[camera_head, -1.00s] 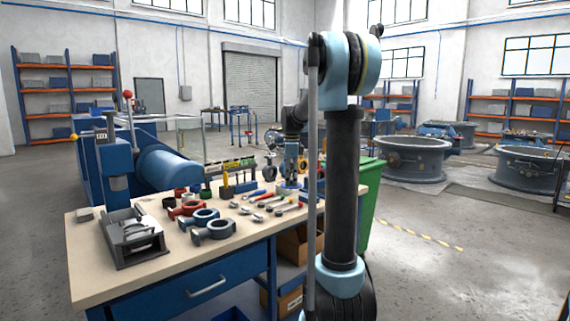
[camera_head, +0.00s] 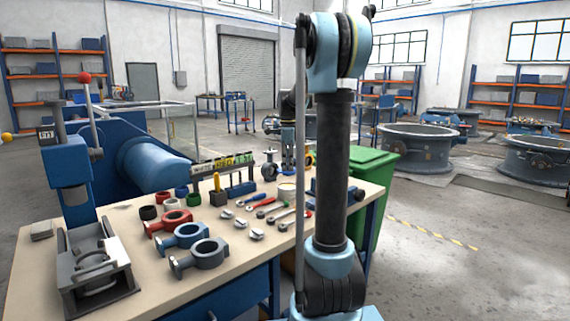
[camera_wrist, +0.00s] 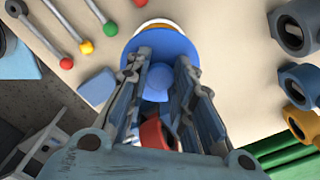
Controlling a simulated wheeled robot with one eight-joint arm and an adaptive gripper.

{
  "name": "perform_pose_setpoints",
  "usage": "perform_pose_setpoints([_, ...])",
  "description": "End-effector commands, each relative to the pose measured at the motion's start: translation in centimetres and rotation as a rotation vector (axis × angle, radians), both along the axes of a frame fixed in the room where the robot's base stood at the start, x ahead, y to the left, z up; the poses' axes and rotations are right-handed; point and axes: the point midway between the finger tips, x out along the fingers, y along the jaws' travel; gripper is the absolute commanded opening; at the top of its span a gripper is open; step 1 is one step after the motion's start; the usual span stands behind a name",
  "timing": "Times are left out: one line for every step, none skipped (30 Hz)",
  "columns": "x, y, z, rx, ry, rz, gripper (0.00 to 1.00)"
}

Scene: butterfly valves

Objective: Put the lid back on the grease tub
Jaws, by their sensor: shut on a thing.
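In the wrist view, a round blue lid (camera_wrist: 150,50) with a blue knob in its middle sits between the fingers of my gripper (camera_wrist: 160,80). The gripper is shut on the lid. Past the lid's upper edge shows a white rim with orange, the grease tub (camera_wrist: 160,24), mostly hidden by the lid. I cannot tell whether lid and tub touch. In the head view, a pale round tub (camera_head: 287,190) stands on the bench beside my arm. My gripper is hard to make out there.
The workbench (camera_head: 135,222) carries several wrenches (camera_head: 265,208), ring-shaped valve bodies (camera_head: 183,236), coloured rings and a grey fixture (camera_head: 98,262). In the wrist view, wrenches lie upper left and ring bodies (camera_wrist: 300,82) at right. A green bin (camera_head: 372,165) stands beyond the bench's right end.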

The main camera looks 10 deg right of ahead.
Motion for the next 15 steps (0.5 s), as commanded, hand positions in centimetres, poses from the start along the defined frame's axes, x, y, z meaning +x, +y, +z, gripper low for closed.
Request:
perform_pose_setpoints([0.0, 0.0, -0.2, 0.0, 0.0, 0.0, 0.09])
perform_pose_setpoints([0.0, 0.0, -0.3, 0.0, 0.0, 0.001, 0.09])
perform_pose_setpoints([0.0, 0.1, -0.6, 0.0, 0.0, 0.001, 0.09])
perform_pose_setpoints([0.0, 0.2, -0.8, 0.0, 0.0, 0.002, 0.09])
perform_pose_setpoints([0.0, 0.2, -1.0, 0.0, 0.0, 0.003, 0.09])
perform_pose_setpoints([0.0, 0.3, -1.2, 0.0, 0.0, 0.004, 0.09])
perform_pose_setpoints([0.1, 0.4, -1.5, 0.0, 0.0, 0.005, 0.09])
perform_pose_setpoints([0.0, 0.5, -1.7, 0.0, 0.0, 0.006, 0.09])
perform_pose_setpoints([0.0, 0.6, -2.1, 0.0, 0.0, 0.007, 0.09])
perform_pose_setpoints([0.0, 0.6, -2.3, 0.0, 0.0, 0.008, 0.09])
perform_pose_setpoints([0.0, 0.7, -2.5, 0.0, 0.0, 0.009, 0.09])
perform_pose_setpoints([0.0, 0.7, -2.9, 0.0, 0.0, 0.009, 0.09])
perform_pose_setpoints([0.0, 0.7, -3.1, 0.0, 0.0, 0.01, 0.09])
perform_pose_setpoints([0.0, 0.8, -3.4, 0.0, 0.0, 0.01, 0.09])
perform_pose_setpoints([0.0, 0.8, -3.7, 0.0, 0.0, 0.011, 0.09])
